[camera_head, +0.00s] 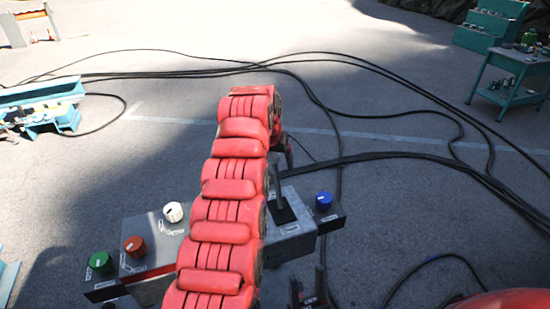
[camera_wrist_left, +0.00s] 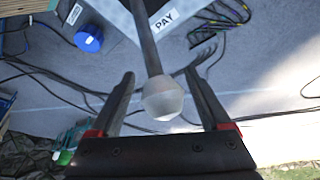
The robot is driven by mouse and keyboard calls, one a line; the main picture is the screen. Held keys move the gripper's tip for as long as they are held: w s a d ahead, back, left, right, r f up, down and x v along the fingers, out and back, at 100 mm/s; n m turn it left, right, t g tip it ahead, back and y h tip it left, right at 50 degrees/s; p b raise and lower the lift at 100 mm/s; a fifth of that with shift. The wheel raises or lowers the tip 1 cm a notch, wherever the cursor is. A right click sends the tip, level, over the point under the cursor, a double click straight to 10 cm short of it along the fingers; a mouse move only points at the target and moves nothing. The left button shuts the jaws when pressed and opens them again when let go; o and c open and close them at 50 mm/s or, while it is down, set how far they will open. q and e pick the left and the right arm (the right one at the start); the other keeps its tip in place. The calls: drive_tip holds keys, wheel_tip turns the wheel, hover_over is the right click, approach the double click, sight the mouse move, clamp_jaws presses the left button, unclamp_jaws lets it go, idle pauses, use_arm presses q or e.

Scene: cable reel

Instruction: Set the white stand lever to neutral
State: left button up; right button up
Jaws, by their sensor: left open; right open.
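A lever (camera_head: 278,188) stands up from a black slotted plate on the grey control box (camera_head: 292,228) in the head view. Its pale round knob (camera_wrist_left: 162,98) and dark shaft show in the left wrist view. My left gripper (camera_head: 284,152) is largely hidden behind my red arm in the head view. In the left wrist view my left gripper (camera_wrist_left: 160,74) is open, with one finger on each side of the lever, the knob between them. Whether a finger touches it is unclear. My right gripper (camera_head: 308,290) is open and low at the bottom of the head view.
A blue knob (camera_head: 324,200) sits right of the lever; white (camera_head: 173,212), red (camera_head: 134,246) and green (camera_head: 101,262) knobs sit left. A "PAY" label (camera_wrist_left: 165,20) is beside the lever. Black cables cross the floor. A teal cart (camera_head: 512,85) stands far right.

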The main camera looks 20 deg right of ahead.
use_arm(q)
drive_tip(key=shift+w+a+f, duration=0.1)
drive_tip(key=shift+a+f, duration=0.05)
drive_tip(key=shift+a, duration=0.05)
drive_tip(key=shift+d, duration=0.1)
drive_tip(key=shift+c, duration=1.2)
clamp_jaws()
